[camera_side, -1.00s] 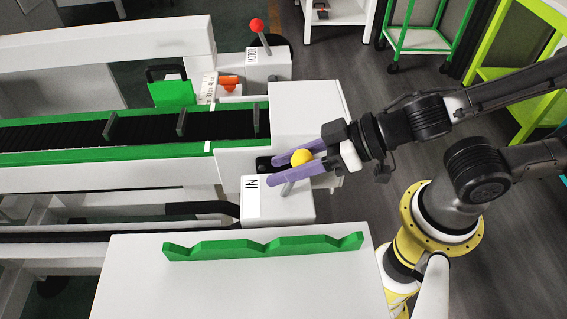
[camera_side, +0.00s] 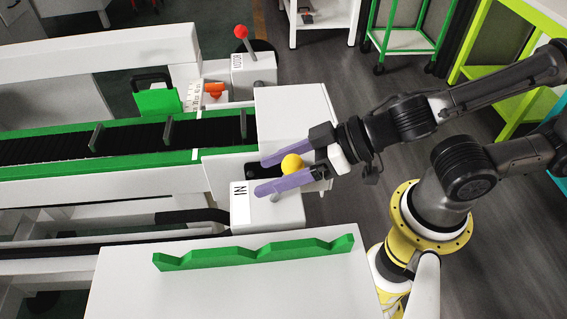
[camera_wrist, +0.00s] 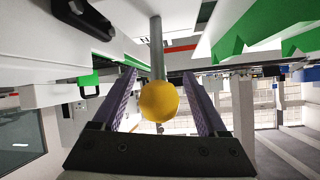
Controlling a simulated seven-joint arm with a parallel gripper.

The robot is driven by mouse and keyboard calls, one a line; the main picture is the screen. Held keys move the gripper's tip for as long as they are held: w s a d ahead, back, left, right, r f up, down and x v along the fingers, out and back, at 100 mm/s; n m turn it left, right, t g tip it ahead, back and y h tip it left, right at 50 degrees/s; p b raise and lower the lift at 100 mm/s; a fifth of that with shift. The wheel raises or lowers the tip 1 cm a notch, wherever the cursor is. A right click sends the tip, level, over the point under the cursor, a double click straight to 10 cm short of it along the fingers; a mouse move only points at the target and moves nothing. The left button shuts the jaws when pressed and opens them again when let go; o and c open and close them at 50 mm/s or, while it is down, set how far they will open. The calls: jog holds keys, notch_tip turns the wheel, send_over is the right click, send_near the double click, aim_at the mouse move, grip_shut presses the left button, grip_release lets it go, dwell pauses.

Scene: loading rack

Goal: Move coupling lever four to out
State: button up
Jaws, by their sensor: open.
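A lever with a yellow ball knob (camera_side: 291,163) stands on a white box labelled "IN" (camera_side: 240,205) at the end of the conveyor. My gripper (camera_side: 262,178) is open, with its purple fingers on either side of the knob. In the wrist view the knob (camera_wrist: 160,101) sits between the two fingers (camera_wrist: 162,95), with a gap on each side, and its grey rod runs up the picture. I cannot see a number or the word "out" on any lever.
A red-knobbed lever (camera_side: 240,32) stands on a white box labelled "MOTOR" farther back. An orange knob (camera_side: 214,90) sits beside the green-edged conveyor (camera_side: 60,140). A green notched rack (camera_side: 255,252) lies on the white table in front. Shelves stand behind.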

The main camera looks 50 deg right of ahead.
jog(key=v, duration=1.3)
jog(key=shift+s+r, duration=0.25)
jog(key=shift+s, duration=0.1)
jog(key=shift+d, duration=0.15)
dwell(0.4)
jog(key=w+d+m+t+h, duration=0.1)
jog(key=w+d+m+h, duration=0.45)
jog(key=d, duration=0.25)
jog(key=s+d+g+h, duration=0.2)
jog(key=s+d+g, duration=0.2)
jog(key=d, duration=0.1)
jog(key=shift+s+g, duration=0.3)
